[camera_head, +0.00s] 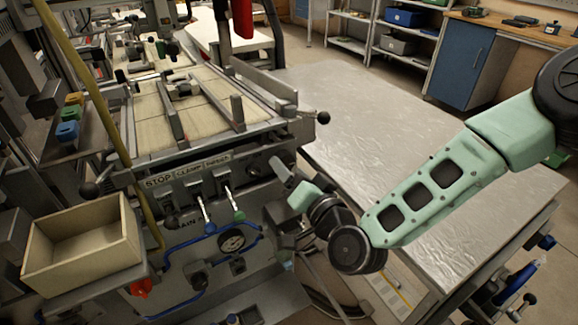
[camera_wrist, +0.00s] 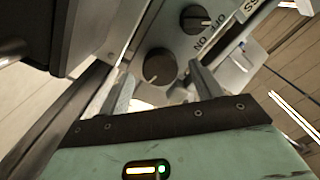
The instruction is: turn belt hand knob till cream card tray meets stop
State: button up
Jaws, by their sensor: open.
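My gripper (camera_head: 284,174) reaches to the front panel of the grey machine. No contact with the knob can be made out. This may be the belt hand knob; no label on it is readable. In the head view, the knob's area is small and partly hidden by my gripper. A cream, open-topped box-like tray (camera_head: 72,262) sits at the left, beside the machine. I cannot tell which part is its stop.
A second, dark knob (camera_wrist: 194,19) with lettering sits close by the first. A black ball-ended lever (camera_head: 323,118) juts from the machine's right corner. Blue tubing (camera_head: 184,248) and small levers crowd the front panel. A bare metal-topped table (camera_head: 350,105) lies behind my arm.

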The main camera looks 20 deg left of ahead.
jog(key=shift+w+a, duration=0.5)
jog(key=shift+a, duration=0.05)
jog(key=c, duration=1)
jog(key=shift+f+m, duration=0.1)
jog(key=shift+m, duration=0.2)
jog(key=m+b, duration=0.6)
jog(key=m, duration=0.9)
jog(key=shift+m+b, duration=0.55)
jog(key=shift+m, duration=1.55)
